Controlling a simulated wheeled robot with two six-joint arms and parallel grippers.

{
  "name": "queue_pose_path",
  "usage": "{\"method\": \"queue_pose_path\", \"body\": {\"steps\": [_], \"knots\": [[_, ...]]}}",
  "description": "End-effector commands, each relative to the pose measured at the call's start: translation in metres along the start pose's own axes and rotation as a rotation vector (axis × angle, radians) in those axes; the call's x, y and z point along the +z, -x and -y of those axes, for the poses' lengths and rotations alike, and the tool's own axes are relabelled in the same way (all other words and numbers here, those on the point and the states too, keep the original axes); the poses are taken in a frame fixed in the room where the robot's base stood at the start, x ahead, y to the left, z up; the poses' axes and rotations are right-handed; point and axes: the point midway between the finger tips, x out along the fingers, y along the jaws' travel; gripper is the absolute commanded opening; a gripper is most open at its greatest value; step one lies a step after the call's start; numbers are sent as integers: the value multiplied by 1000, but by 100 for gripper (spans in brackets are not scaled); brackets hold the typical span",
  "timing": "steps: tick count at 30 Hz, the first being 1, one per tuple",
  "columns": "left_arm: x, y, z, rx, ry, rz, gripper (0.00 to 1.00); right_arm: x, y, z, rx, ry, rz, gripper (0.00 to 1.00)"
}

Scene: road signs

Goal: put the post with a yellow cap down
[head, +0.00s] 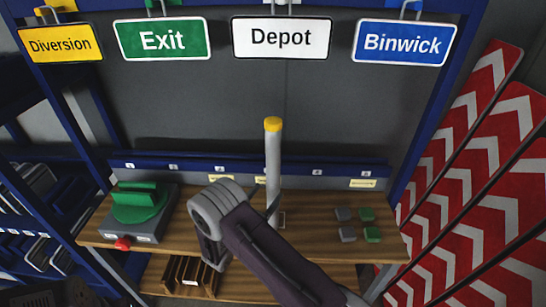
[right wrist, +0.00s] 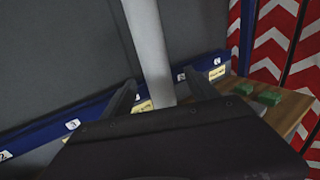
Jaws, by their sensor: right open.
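The post with a yellow cap (head: 272,158) stands upright at the middle of the wooden bench in the head view. In the right wrist view the pole (right wrist: 147,45) runs up between the two dark fingers of my right gripper (right wrist: 158,92). The fingers are open, with a gap showing on each side of the pole. In the head view my arm mostly hides this gripper. My left gripper is not in view.
The wooden bench (head: 170,235) has a green turntable-like device (head: 138,203) at left and green and grey blocks (head: 358,224) at right. A blue numbered rail (head: 320,171) runs along its back. Signs, including Depot (head: 281,38), hang above. Red-white chevron boards (head: 480,160) stand at right.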

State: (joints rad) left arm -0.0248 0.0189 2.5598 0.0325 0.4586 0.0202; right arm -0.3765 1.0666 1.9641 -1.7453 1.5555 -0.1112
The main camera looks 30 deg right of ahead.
Motion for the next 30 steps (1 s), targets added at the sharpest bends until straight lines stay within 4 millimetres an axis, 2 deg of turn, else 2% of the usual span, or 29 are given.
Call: {"method": "queue_pose_path", "body": {"steps": [4, 11, 17, 21, 24, 30], "knots": [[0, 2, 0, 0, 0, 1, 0, -1, -1, 2, -3, -1, -7, 68], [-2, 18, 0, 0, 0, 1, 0, 1, -34, 1, -5, -1, -6, 68], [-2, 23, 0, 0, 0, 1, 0, 1, -43, 0, -3, -2, -5, 68], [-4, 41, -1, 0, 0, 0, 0, 4, -69, -5, -5, -2, -4, 68], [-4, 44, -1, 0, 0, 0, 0, 1, -84, -5, -5, -1, -5, 68], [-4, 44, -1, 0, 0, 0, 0, -2, -91, -6, -1, -1, -4, 68]]}}
